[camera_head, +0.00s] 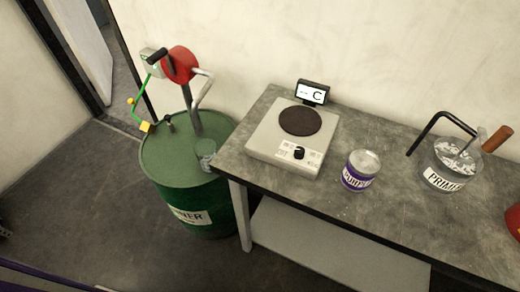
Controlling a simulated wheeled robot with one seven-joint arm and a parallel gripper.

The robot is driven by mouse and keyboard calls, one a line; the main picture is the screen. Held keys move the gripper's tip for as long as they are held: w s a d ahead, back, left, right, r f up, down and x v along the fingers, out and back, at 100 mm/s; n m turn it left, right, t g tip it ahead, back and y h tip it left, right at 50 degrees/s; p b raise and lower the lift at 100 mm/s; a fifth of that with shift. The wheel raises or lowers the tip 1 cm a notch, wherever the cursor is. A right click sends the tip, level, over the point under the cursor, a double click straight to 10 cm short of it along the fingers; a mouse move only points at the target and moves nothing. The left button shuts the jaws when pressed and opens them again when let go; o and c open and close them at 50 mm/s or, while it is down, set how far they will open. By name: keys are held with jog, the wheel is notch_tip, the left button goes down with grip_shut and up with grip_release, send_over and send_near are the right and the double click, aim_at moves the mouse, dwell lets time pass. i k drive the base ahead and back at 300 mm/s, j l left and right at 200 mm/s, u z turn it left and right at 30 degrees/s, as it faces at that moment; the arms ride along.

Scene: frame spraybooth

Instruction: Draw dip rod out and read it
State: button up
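A green drum (190,198) with a white label, partly readable as "NER", stands on the floor left of the bench. A small dark upright piece (168,123) stands on its lid; I cannot tell whether it is the dip rod's top. No rod shows drawn out of the drum. A hand pump with a red round body (180,64) and grey pipe rises from the lid. A clear jar (207,154) is at the drum's right edge, by the pump pipe. My gripper is not in view.
The grey bench (270,186) holds a hot plate (265,140), a small display (312,92), a purple-labelled can (360,169) and a primer pot (447,164) with tools in it. A green cable (140,95) hangs left of the pump. Floor left of the drum is clear.

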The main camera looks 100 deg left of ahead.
aim_at(167, 118)
jog(key=u, duration=3)
